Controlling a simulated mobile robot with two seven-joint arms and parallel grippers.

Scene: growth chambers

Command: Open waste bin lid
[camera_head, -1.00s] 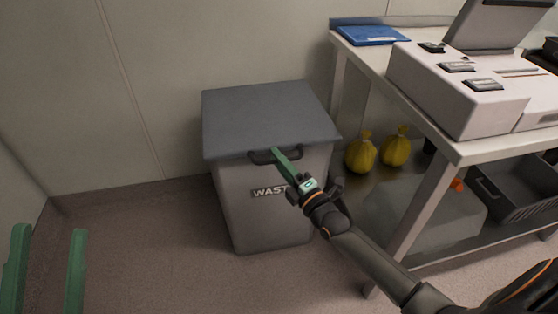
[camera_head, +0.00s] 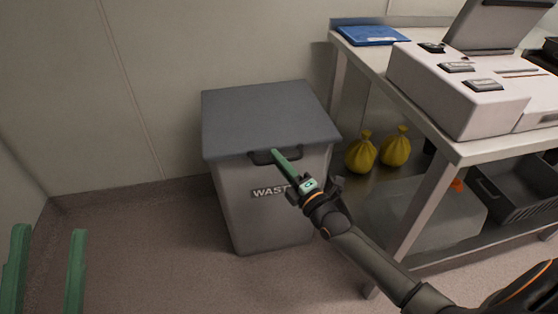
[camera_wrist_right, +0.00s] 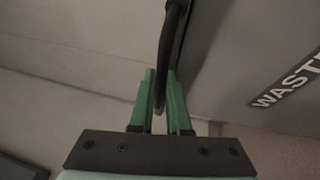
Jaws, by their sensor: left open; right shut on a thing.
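The grey waste bin (camera_head: 262,205) stands on the floor near the wall, with its flat dark grey lid (camera_head: 265,115) down. A dark handle (camera_head: 262,157) sticks out from the lid's front edge. My right gripper (camera_head: 279,158) is at the handle with its green fingers. In the right wrist view, the right gripper (camera_wrist_right: 163,85) is shut on the handle (camera_wrist_right: 168,50), which passes between the fingers. The bin's lettering shows at the right of that view. My left gripper (camera_head: 47,255) is open and empty at the lower left, above the floor.
A steel table (camera_head: 455,150) stands right of the bin, carrying a pale machine (camera_head: 450,95) and a blue item (camera_head: 370,36). Yellow bags (camera_head: 361,153) and a dark crate (camera_head: 515,190) are on its lower shelf. Floor left of the bin is clear.

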